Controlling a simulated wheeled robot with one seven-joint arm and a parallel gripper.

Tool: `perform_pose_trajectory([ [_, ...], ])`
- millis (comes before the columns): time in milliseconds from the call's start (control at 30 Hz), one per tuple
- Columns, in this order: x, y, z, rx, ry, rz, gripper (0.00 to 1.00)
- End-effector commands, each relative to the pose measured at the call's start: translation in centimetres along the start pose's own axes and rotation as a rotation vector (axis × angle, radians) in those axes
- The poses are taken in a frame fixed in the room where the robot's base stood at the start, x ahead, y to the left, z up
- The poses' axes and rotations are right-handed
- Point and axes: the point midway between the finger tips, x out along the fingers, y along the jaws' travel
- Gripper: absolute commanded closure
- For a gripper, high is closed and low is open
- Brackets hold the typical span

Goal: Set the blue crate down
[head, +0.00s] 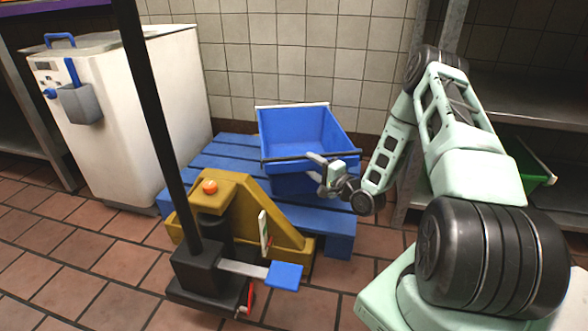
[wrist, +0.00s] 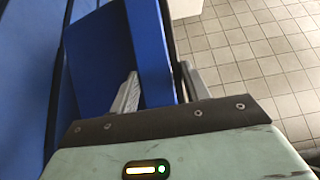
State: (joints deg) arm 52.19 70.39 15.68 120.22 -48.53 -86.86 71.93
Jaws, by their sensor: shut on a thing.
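The blue crate (head: 290,130) is upright and looks empty, with a pale far rim and a dark near rim. It is over the back right part of the blue pallet (head: 215,160); I cannot tell whether its base touches the boards. My gripper (head: 328,172) is at the crate's near side and is shut on its rim. In the wrist view, the crate's blue wall (wrist: 150,45) runs between the two fingers of my gripper (wrist: 158,75). The crate's underside is hidden.
A yellow pallet jack (head: 228,188) with a black mast stands at the pallet's near side. A white chest (head: 165,95) is at the left. A tiled wall (head: 300,60) is behind. A green crate (head: 538,172) lies under the metal shelf at the right.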

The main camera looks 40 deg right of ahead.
Motion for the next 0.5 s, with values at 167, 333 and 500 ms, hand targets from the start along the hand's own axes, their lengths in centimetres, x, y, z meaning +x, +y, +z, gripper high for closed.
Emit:
perform_pose_trajectory([
  [167,0.1,3.3,0.1,-0.005,-0.001,-0.008,1.0],
  [333,0.0,4.6,0.1,-0.006,-0.001,-0.01,1.0],
  [500,0.0,6.2,0.1,-0.005,0.0,-0.009,1.0],
])
